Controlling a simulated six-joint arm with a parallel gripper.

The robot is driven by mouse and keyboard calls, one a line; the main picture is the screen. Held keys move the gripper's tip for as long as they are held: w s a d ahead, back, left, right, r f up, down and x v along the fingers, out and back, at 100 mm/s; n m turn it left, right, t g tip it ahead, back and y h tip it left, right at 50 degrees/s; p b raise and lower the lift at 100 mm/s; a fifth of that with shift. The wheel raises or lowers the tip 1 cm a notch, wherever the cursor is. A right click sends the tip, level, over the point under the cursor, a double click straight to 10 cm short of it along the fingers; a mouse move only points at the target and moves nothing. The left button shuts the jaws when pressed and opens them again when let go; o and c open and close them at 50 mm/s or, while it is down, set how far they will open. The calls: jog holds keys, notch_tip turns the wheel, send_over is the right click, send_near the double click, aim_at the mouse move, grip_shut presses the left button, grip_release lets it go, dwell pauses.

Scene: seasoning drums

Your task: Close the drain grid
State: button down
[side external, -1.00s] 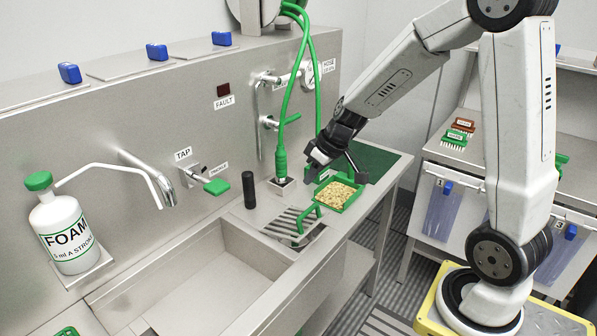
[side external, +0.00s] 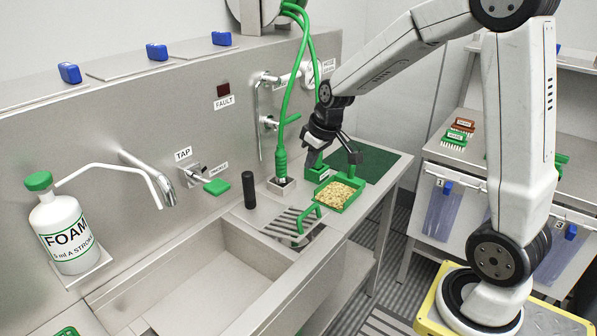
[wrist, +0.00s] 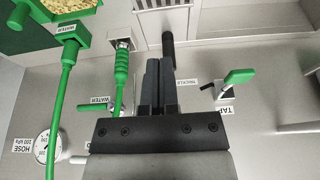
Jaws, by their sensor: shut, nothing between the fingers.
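The drain grid (side external: 290,222) is a grey slotted plate in the counter beside the sink, with a green handle (side external: 305,217) at its right. A dark gap shows beside the handle; I cannot tell the grid's exact tilt. Part of the slotted grid shows at the top edge of the wrist view (wrist: 165,4). My gripper (wrist: 157,68) is shut and empty, its dark fingers side by side. In the side view my gripper (side external: 322,150) is above and behind the grid, apart from it, near the green hose fittings.
A green tray of pale flakes (side external: 340,194) stands right of the grid. A black cylinder (side external: 250,190) and a green hose nozzle (side external: 281,163) stand behind it. The sink basin (side external: 190,275) is to the left. A foam bottle (side external: 62,228) stands farther left.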

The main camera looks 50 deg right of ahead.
send_over(309, 211)
jog(key=w, duration=0.3)
notch_tip(309, 211, down, 9)
jog(key=shift+s+f, duration=0.75)
jog(key=shift+f, duration=0.2)
jog(key=shift+s+f, duration=0.4)
jog(key=shift+f, duration=0.35)
jog(key=shift+s+f, duration=0.7)
jog(key=shift+f, duration=0.3)
jog(key=shift+s+f, duration=0.7)
jog(key=shift+f, duration=0.25)
jog(key=shift+r, duration=0.15)
jog(key=shift+w+r, duration=0.2)
jog(key=shift+r, duration=0.8)
jog(key=shift+w+r, duration=0.2)
jog(key=shift+r, duration=0.8)
jog(key=s+r, duration=0.5)
jog(key=r, duration=0.3)
jog(key=shift+s, duration=0.3)
